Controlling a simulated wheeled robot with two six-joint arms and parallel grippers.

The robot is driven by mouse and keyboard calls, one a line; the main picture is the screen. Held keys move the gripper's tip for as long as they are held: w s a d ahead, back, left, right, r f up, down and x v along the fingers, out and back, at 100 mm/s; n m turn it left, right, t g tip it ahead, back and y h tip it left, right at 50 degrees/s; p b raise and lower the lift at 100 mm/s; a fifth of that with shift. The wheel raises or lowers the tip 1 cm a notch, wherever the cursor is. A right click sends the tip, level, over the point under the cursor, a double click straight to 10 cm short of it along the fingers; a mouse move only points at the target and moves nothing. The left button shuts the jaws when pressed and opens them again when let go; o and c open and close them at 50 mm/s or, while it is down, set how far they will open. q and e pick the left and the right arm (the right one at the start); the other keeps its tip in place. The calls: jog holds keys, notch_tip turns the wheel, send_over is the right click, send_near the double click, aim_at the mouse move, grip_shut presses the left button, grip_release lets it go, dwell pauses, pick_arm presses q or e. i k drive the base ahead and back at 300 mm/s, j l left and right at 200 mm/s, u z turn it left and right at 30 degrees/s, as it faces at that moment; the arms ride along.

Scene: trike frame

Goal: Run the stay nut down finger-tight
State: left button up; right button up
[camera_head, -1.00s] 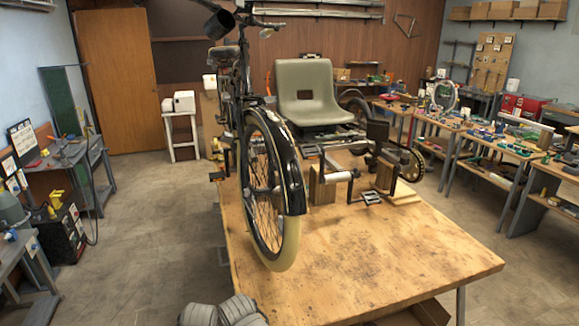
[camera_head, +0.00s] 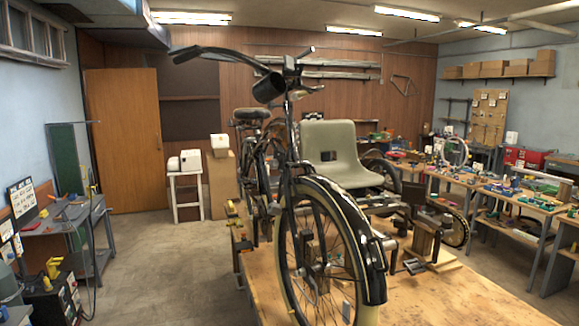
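The trike frame (camera_head: 283,175) stands on the wooden bench, its front wheel (camera_head: 288,262) toward me. A black front fender (camera_head: 350,222) curves over the wheel. A small silver fitting (camera_head: 388,243) sticks out at the fender's right side. The wheel hub (camera_head: 316,270) shows between the spokes, with small metal parts around it. The stay nut is too small to make out. Neither of my grippers is in view.
The wooden bench top (camera_head: 450,295) is bare at the front right. A green-grey seat (camera_head: 332,152) is behind the wheel. Handlebars (camera_head: 225,55) reach out high at the left. Tool-covered benches (camera_head: 520,200) line the right wall. Open floor (camera_head: 170,265) lies left.

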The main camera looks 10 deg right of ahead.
aim_at(302, 273)
jog(key=i+j+z, duration=0.15)
jog(key=j, duration=0.25)
jog(key=i+j+z, duration=0.15)
jog(key=j, duration=0.25)
jog(key=i+j+z, duration=0.15)
jog(key=j, duration=0.25)
jog(key=j+z, duration=0.15)
jog(key=j, duration=0.25)
